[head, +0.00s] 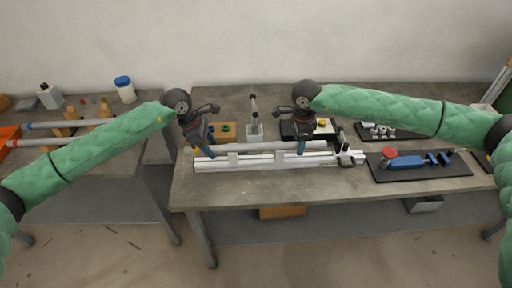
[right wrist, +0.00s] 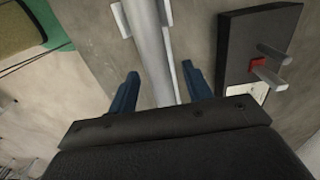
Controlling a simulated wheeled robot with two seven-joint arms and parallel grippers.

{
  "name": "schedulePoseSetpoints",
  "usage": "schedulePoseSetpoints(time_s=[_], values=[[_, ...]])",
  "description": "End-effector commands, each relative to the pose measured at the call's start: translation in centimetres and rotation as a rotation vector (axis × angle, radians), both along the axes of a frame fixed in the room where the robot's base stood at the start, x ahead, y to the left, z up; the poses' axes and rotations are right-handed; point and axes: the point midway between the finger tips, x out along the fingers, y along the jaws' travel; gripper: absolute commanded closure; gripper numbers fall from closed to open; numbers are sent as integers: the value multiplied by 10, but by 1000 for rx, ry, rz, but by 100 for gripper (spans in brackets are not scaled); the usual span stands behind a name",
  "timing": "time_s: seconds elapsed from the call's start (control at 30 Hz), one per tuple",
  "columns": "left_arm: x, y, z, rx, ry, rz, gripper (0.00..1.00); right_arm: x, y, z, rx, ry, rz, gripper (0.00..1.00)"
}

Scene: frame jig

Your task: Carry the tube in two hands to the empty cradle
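A long pale grey tube (head: 258,147) lies level along the fixture on the middle table, with a yellow mark near its left end. My left gripper (head: 206,150) is over its left part; whether its fingers are closed on it is unclear. My right gripper (head: 301,151) is over its right part. In the right wrist view a pale tube or bar (right wrist: 148,45) runs between the spread blue fingers of that gripper (right wrist: 160,90), with gaps on both sides. I cannot tell which support is the empty cradle.
A silver rail (head: 270,163) with white brackets runs along the table's front. A black tray with a blue clamp (head: 405,162) is at right. The left table holds tubes with blue and red ends (head: 70,125), a white bottle (head: 125,90) and orange blocks.

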Motion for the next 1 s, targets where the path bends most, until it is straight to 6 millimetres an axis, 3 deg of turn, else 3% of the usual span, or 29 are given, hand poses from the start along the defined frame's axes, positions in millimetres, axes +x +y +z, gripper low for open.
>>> schedulePoseSetpoints(time_s=[0.03, 0.23, 0.67, 1.0], values=[[0, 0, 0, 0, 0, 0, 61, 0, 0, 0, 0, 0, 0, 61], [0, 0, 0, 0, 0, 0, 100, 0, 0, 0, 0, 0, 0, 100], [0, 0, 5, 0, -1, 0, 100, 0, 0, 5, 0, -1, 0, 100], [0, 0, 28, 0, 0, 0, 100, 0, 0, 28, 0, 0, 0, 100]])
